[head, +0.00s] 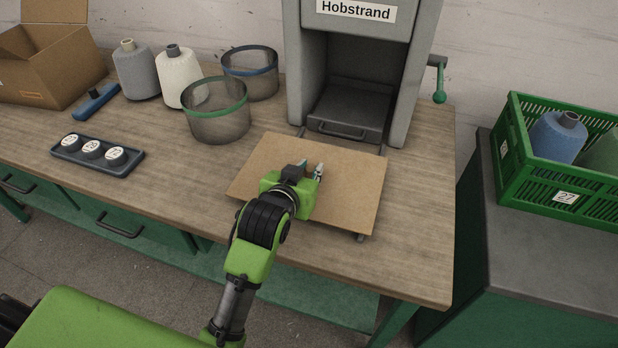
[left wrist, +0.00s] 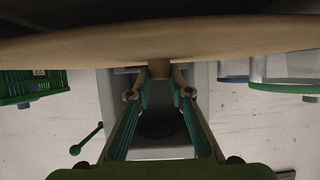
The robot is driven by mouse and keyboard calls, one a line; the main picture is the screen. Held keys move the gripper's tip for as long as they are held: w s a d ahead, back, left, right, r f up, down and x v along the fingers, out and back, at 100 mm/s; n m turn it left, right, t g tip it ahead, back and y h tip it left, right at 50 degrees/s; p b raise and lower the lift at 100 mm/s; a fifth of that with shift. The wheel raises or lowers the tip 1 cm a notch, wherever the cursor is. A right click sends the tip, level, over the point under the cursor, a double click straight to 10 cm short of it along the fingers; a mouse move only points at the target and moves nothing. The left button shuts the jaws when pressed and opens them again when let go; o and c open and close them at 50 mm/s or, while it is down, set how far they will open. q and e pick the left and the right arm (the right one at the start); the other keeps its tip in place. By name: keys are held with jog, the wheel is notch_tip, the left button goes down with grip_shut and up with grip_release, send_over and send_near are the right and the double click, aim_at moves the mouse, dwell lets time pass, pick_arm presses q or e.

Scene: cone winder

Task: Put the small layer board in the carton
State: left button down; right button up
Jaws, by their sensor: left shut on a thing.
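The small layer board (head: 345,195) is a flat brown sheet in front of the grey machine. My left gripper (head: 306,171) is over the middle of the board in the head view. In the left wrist view, my left gripper (left wrist: 160,98) is shut on a short brown grip piece joined to the board (left wrist: 235,38). I cannot tell whether the board is clear of what lies under it. The carton (head: 50,70) is an open brown box at the far left of the table, with a flap standing up. Its inside is mostly hidden. My right gripper is not in view.
Between board and carton stand two mesh bins (head: 217,118) (head: 250,82), a white cone (head: 178,80), a grey cone (head: 136,72), a blue tool (head: 96,103) and a tray (head: 75,158) of numbered discs. The grey machine (head: 402,95) stands behind; a green crate (head: 545,190) is right.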

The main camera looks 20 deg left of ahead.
pick_arm(q)
jog(key=shift+f, duration=1.5)
jog(key=shift+f, duration=0.15)
jog(key=c, duration=1.8)
grip_release()
jog(key=shift+c, duration=0.2)
